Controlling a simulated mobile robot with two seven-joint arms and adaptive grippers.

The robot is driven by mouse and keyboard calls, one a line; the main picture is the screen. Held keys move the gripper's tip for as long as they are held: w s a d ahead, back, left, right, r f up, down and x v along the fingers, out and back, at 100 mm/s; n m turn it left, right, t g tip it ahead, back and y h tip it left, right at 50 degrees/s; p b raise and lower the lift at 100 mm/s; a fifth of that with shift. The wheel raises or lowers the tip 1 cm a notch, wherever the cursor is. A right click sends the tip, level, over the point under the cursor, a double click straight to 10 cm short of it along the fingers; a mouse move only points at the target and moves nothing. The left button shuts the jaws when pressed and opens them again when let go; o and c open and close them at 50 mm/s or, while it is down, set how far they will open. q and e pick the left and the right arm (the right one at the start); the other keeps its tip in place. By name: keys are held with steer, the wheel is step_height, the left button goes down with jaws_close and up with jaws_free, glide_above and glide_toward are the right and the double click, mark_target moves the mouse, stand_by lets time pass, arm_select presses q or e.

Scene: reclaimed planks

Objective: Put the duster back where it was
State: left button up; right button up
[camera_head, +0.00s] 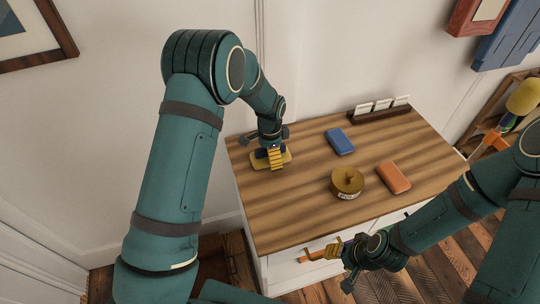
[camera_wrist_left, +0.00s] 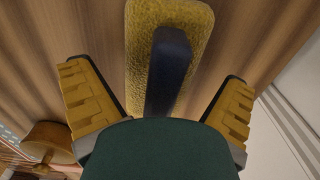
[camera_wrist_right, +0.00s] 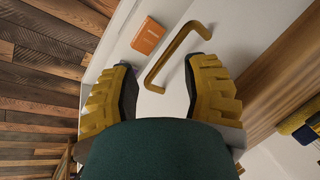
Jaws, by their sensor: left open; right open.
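The duster, a flat yellow pad with a dark blue raised handle, lies on the wooden top of the cabinet at its left end (camera_head: 286,159). In the left wrist view the duster (camera_wrist_left: 140,40) lies under my left gripper (camera_wrist_left: 156,75), its blue handle between the spread fingers. My left gripper (camera_head: 271,155) is open over it in the head view; whether it touches is unclear. My right gripper (camera_head: 341,264) is open at the cabinet's front. In the right wrist view a bar handle (camera_wrist_right: 172,52) lies ahead, between the spread fingers.
A dark card holder (camera_head: 380,114) is at the back. A yellow-headed object (camera_head: 523,97) stands at the far right.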

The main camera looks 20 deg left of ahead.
arm_select(q)
step_height(320, 180, up, 11)
steer(key=shift+f+p, duration=0.1)
steer(key=shift+p, duration=0.85)
